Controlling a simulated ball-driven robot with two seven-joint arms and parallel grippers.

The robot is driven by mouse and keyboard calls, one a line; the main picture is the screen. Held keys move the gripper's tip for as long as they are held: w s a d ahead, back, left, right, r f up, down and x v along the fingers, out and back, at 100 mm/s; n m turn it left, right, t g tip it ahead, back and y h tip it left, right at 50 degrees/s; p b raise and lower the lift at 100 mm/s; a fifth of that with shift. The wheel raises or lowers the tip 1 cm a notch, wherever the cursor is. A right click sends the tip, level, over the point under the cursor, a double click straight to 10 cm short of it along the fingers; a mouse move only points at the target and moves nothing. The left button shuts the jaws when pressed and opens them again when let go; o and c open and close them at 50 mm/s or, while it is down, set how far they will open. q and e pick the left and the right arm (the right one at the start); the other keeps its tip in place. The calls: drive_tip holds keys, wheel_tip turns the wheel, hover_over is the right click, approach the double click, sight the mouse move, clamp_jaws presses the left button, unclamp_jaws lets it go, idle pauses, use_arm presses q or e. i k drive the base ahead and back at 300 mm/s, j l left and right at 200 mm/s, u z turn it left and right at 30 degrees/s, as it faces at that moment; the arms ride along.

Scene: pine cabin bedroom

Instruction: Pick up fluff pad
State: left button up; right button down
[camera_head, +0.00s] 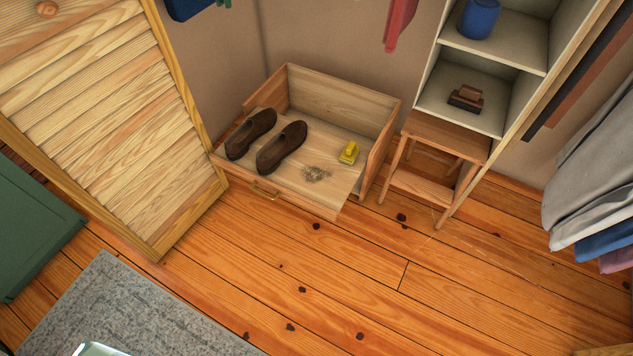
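A flat, fuzzy grey-brown patch (316,173) lies on the floor of the low wooden drawer-like box (341,191), near its front edge. It looks like the fluff pad, though it is too small to be sure. A small yellow object (349,152) sits just behind and to the right of it. A pair of dark brown shoes, one left (250,134) and one right (282,147), stands in the box to the left of the patch.
A louvred wooden door (100,110) stands left of the box. A small wooden stool (448,134) and shelves (492,60) stand to its right. Clothes (600,180) hang at the right. The plank floor (380,290) in front is clear, with a grey rug (130,310) lower left.

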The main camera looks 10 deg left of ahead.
sight(349, 154)
drive_tip(key=z, duration=0.55)
drive_tip(key=j+z, duration=0.25)
drive_tip(key=z, duration=0.2)
drive_tip(key=j+z, duration=0.3)
drive_tip(key=z, duration=0.15)
drive_tip(key=j+z, duration=0.4)
drive_tip(key=i+l, duration=0.05)
drive_tip(key=l, duration=0.05)
